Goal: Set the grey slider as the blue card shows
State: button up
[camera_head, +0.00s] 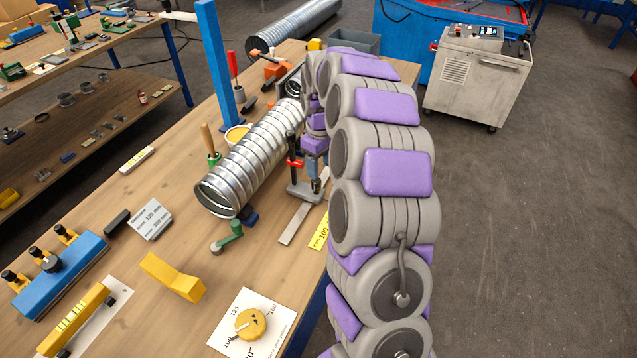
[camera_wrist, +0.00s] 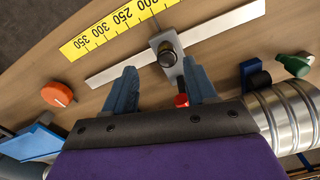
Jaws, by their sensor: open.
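The grey slider (camera_wrist: 176,70), a block with a dark round knob, sits across a pale metal rail (camera_wrist: 115,75) in the wrist view. A yellow ruler (camera_wrist: 118,27) marked 250, 300 and 350 lies alongside. My gripper (camera_wrist: 160,78) is open, its two blue-grey fingers spread on either side of the slider's near end; I cannot tell whether they touch it. In the head view my arm partly hides the gripper (camera_head: 313,172) above the rail (camera_head: 293,226).
A green crank (camera_head: 228,237), yellow bracket (camera_head: 173,277) and yellow dial (camera_head: 250,323) are nearer. An orange knob (camera_wrist: 59,93) shows in the wrist view.

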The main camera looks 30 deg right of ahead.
aim_at(317, 181)
jog(key=f, duration=0.2)
jog(key=a+f+b, duration=0.1)
jog(key=f, duration=0.2)
jog(key=shift+a+f, duration=0.15)
jog(key=shift+f, duration=0.1)
jog(key=shift+a+f, duration=0.3)
jog(key=shift+f, duration=0.1)
jog(key=shift+d+f, duration=0.1)
jog(key=shift+d, duration=0.7)
jog(key=shift+c, duration=1.1)
jog(key=shift+a, duration=0.5)
jog(key=c, duration=0.7)
jog(key=shift+w+d, duration=0.1)
jog(key=shift+d, duration=0.1)
grip_shut()
